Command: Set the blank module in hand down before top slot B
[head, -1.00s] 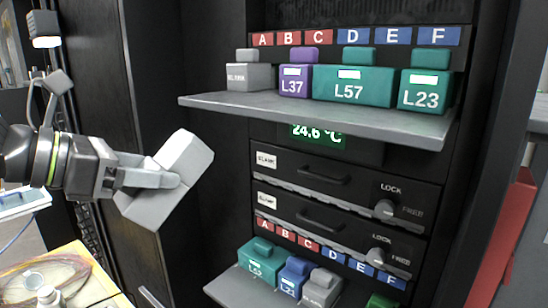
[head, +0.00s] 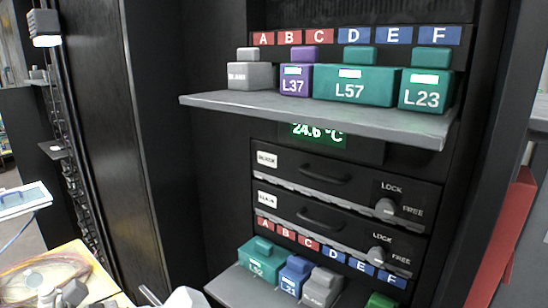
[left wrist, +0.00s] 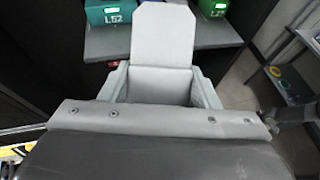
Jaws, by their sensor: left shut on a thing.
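The blank module in my left gripper (left wrist: 162,90) is pale grey with a raised tab, and it fills the space between the fingers in the left wrist view (left wrist: 165,40). In the head view only a pale piece of it (head: 186,298) shows at the bottom edge, left of the lower shelf. The top shelf (head: 320,113) bears a grey blank module (head: 250,76) under A, purple L37 (head: 296,83) near B, wide teal L57 (head: 352,88) and teal L23 (head: 425,92). My right gripper is in neither view.
The lower shelf (head: 238,287) holds teal L52 (head: 260,262), blue L21 (head: 294,278), a grey module (head: 321,288) and a green one (head: 383,301). Two drawers with LOCK/FREE knobs lie between the shelves. A dark cabinet wall stands to the left.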

